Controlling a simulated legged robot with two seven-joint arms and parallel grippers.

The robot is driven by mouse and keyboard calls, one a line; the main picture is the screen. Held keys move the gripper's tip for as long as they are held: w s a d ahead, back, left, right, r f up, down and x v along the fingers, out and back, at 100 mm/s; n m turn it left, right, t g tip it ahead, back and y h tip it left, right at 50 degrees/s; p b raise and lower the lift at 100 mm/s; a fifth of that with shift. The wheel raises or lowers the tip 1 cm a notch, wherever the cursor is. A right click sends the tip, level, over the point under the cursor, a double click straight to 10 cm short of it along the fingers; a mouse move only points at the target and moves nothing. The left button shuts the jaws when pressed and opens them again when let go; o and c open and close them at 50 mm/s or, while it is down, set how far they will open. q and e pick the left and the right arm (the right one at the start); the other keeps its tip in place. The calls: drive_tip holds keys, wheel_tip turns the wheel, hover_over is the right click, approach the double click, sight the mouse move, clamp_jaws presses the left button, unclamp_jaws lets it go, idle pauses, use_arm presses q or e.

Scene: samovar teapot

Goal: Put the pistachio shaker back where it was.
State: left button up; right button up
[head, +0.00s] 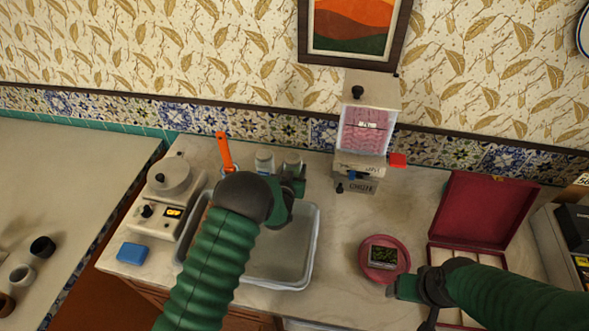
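Two small jars that look like shakers stand along the back of the counter: a pale one (264,161) and a greenish-lidded one (292,161). I cannot read a label, so I cannot tell for sure which is the pistachio shaker. My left gripper (298,182) is at the greenish-lidded jar, just in front of it, and hides its lower part. I cannot tell whether its fingers touch or hold the jar.
A grey basin (309,245) lies under my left arm. An orange-handled tool (224,150) stands behind it. A white scale-like device (168,195) and blue sponge (132,253) are left. A dispenser (366,130) stands at the back, an open maroon box (483,212) at right.

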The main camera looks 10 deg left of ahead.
use_arm(q)
drive_tip(key=o, duration=0.4)
drive_tip(key=shift+a, duration=0.65)
drive_tip(key=shift+d+r, duration=0.1)
drive_tip(key=shift+d, duration=0.2)
drive_tip(key=shift+s+d+r, duration=0.1)
drive_tip(key=shift+s+d, duration=0.15)
drive_tip(key=shift+s, duration=0.1)
drive_tip(key=v, duration=1.1)
drive_tip(key=shift+s+a+r+b, duration=0.1)
drive_tip(key=shift+s+a+b, duration=0.15)
drive_tip(key=shift+b, duration=0.1)
drive_tip(key=shift+s+r+g, duration=0.1)
drive_tip(key=shift+r+g, duration=0.05)
drive_tip(key=shift+g, duration=0.15)
drive_tip(key=s+a+r+g, duration=0.1)
drive_tip(key=s+g, duration=0.4)
drive_tip(key=s, duration=0.7)
drive_tip(key=s+a+r+g, duration=0.1)
drive_tip(key=s+a+g, duration=0.2)
drive_tip(key=s, duration=1)
drive_tip(key=g, duration=0.3)
drive_tip(key=shift+s+a+r, duration=0.3)
drive_tip(key=shift+a+r, duration=0.05)
